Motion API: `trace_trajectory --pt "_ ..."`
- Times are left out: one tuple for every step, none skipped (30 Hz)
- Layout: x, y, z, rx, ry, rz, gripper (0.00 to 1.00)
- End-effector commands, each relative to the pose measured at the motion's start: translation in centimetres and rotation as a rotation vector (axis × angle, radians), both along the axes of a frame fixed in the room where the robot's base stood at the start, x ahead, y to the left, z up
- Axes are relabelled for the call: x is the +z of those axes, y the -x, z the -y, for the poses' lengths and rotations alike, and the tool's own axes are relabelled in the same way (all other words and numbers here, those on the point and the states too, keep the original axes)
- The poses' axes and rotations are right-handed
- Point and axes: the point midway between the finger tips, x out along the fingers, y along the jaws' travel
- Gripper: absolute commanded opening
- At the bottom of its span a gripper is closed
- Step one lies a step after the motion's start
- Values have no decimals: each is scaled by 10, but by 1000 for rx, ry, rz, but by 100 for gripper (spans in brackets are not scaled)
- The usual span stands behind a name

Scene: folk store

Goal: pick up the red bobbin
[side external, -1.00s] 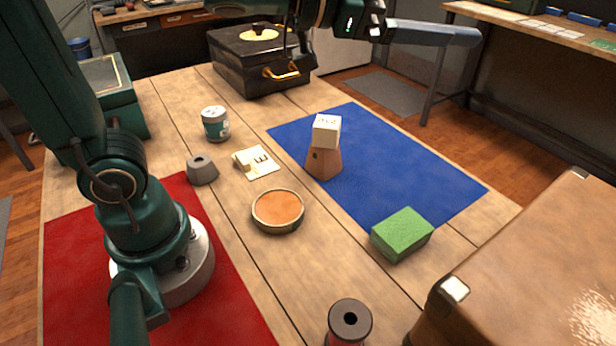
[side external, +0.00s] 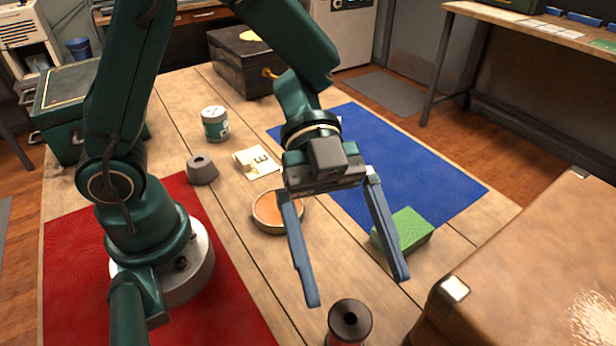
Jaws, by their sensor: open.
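The red bobbin (side external: 349,322) stands at the bottom edge of the side external view, on the wooden table. It has a dark brown round top with a hole, and a little red shows below the rim. Its lower part is cut off by the picture edge. My gripper (side external: 357,291) is open and empty, with two long blue-grey fingers spread wide and pointing down toward the bobbin. In the picture the fingertips lie just above the bobbin, one to each side. I cannot tell their exact height over the table.
A green block (side external: 408,232) lies behind the right finger, partly on the blue mat (side external: 440,185). A round orange-topped dish (side external: 268,212) is behind the left finger. A large brown case (side external: 530,270) stands close to the bobbin's right. A grey weight (side external: 202,170) and a tin (side external: 215,124) stand farther back.

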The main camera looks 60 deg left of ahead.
Motion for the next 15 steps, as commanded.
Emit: trace_trajectory --pt "-13 1 0 1 -3 -13 94" --pt "-20 1 0 2 -3 -12 94" --pt "-29 1 0 3 -3 -12 94" --pt "-36 0 0 2 -2 -11 94" --pt "-42 1 0 2 -2 -11 94" --pt "-50 1 0 3 -3 -9 94" --pt "-55 0 0 3 -2 -7 94" --pt "-60 0 0 3 -1 -7 94" --pt "-65 0 0 2 0 -5 94" --pt "-68 0 0 3 0 -4 94" --pt "-70 0 0 2 -1 -2 94" --pt "-73 0 0 3 0 -1 94" --pt "-75 0 0 3 0 0 94" --pt "-76 0 1 2 0 1 94" --pt "-77 1 3 1 0 1 94"
